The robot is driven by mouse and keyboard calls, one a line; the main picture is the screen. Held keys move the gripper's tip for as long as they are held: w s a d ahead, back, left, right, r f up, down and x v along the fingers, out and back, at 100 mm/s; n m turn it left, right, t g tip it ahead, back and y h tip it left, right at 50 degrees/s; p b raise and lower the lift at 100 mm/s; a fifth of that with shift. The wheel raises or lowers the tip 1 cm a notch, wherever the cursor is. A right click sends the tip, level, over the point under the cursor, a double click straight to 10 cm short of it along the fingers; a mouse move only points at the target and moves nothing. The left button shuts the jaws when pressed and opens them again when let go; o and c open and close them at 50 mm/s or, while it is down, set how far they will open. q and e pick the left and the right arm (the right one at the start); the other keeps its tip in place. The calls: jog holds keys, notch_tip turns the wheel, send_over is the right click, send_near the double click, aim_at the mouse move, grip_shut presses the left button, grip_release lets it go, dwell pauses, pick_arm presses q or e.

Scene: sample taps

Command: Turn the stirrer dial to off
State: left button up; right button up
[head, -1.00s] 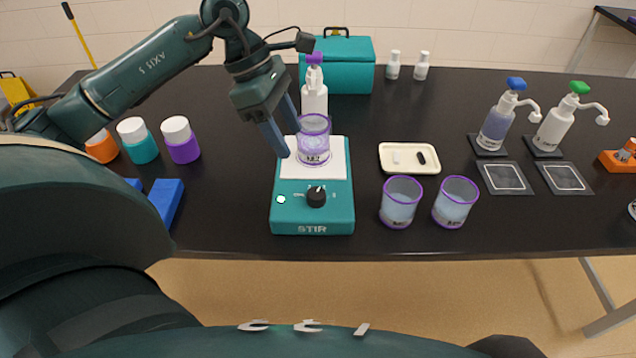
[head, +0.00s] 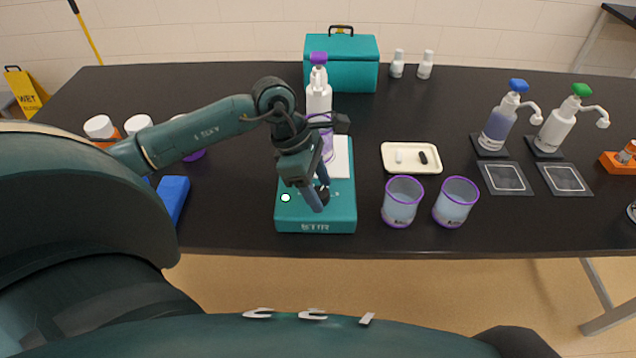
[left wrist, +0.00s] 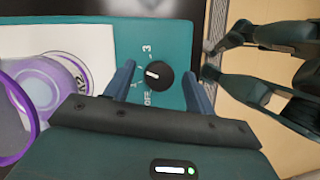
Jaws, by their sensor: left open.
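The teal stirrer (head: 295,215) stands near the table's front edge, with a lit spot on its front left. Its black dial (left wrist: 158,75) has a white mark pointing left in the left wrist view, on the side between the printed 3 and OFF; the exact setting is hard to read. My left gripper (head: 321,197) is open, its fingers on either side of the dial. Small gaps show between fingers and dial in the left wrist view (left wrist: 158,88). In the head view the gripper hides most of the dial.
A purple-rimmed beaker (left wrist: 45,90) stands on the stirrer's white plate, close to the gripper. Two more beakers (head: 402,202) (head: 455,203) and a cream tray (head: 411,157) are to the right. A blue block (head: 172,197) lies left.

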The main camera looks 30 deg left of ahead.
pick_arm(q)
jog(key=shift+c, duration=0.2)
jog(key=c, duration=0.9)
